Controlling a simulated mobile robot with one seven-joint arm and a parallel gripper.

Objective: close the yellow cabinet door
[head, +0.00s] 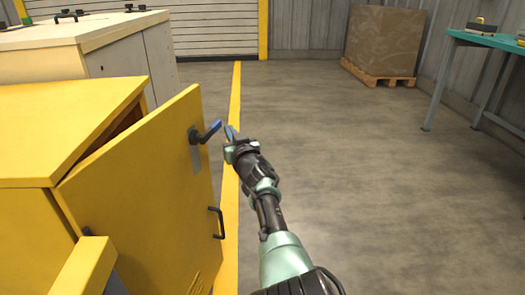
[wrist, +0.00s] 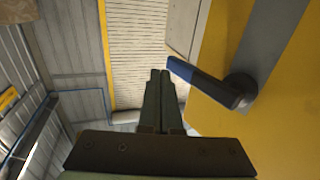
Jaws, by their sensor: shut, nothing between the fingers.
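The yellow cabinet (head: 75,110) stands at the left of the head view. Its yellow door (head: 140,190) is partly open, with a dark gap between the door's top edge and the cabinet body. A blue-tipped lever handle (head: 208,132) sits near the door's outer upper corner, and a dark pull handle (head: 218,222) sits lower down. My gripper (head: 230,132) is just right of the lever and looks apart from it. In the wrist view, the gripper's fingers (wrist: 160,78) are together and empty, with the lever (wrist: 205,82) and door (wrist: 215,120) to their right.
A wooden-topped cabinet (head: 158,60) stands behind the yellow one. A large box (head: 385,38) on a pallet (head: 378,77) is at the back right, near a teal table (head: 490,40). A yellow floor line (head: 236,85) runs past the door. The middle floor is clear.

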